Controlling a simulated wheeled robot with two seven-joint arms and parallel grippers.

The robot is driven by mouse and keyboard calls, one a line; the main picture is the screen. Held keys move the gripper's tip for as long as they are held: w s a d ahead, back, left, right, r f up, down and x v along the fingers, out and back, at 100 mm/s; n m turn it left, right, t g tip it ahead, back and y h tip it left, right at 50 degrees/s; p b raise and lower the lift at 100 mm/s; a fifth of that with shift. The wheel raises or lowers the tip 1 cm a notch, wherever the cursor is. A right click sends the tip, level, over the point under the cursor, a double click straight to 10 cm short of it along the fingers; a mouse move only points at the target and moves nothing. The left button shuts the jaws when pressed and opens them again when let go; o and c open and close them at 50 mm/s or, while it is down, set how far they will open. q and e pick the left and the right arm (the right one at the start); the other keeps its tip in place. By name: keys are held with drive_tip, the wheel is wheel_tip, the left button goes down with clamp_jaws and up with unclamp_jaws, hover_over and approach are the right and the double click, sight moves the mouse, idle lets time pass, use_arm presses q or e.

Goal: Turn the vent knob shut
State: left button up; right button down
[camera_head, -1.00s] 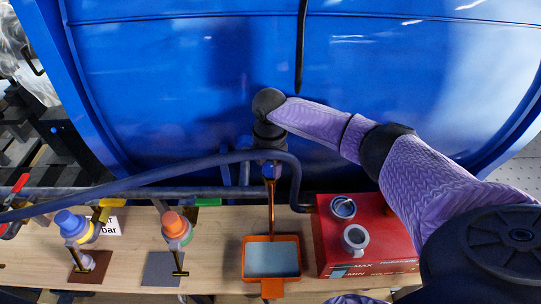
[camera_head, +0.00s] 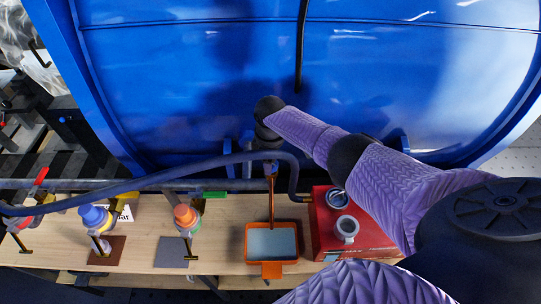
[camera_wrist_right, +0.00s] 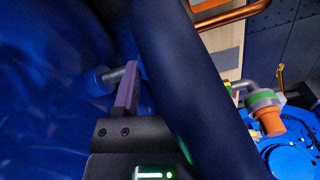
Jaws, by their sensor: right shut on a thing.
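My right gripper (camera_head: 269,168) reaches down in front of the large blue tank (camera_head: 210,70), at the pipework beside the blue hose (camera_head: 120,187). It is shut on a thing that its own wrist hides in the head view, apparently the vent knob. In the right wrist view one purple finger (camera_wrist_right: 127,92) touches the end of a grey stem (camera_wrist_right: 116,74), which runs from a round blue fitting (camera_wrist_right: 97,80) at the tank. The other finger and most of the gripped part are hidden behind the dark hose (camera_wrist_right: 175,80). My left gripper is not in view.
A copper pipe (camera_head: 271,205) runs down to an orange tray (camera_head: 247,245) on the wooden bench (camera_head: 215,225). A red box (camera_head: 330,230) stands right of it. Valves with a blue cap (camera_head: 93,217) and an orange cap (camera_head: 186,216) stand left.

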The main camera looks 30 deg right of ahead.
drive_tip(key=m+p, duration=0.1)
drive_tip(key=m, duration=0.3)
drive_tip(key=shift+r, duration=0.1)
drive_tip(key=shift+w+d+m+p, duration=0.1)
drive_tip(key=shift+m+p, duration=0.55)
drive_tip(key=shift+m, duration=2.15)
drive_tip(key=shift+c, duration=0.7)
unclamp_jaws()
wheel_tip(320, 180, up, 9)
drive_tip(key=p, duration=0.6)
drive_tip(key=shift+r, duration=0.4)
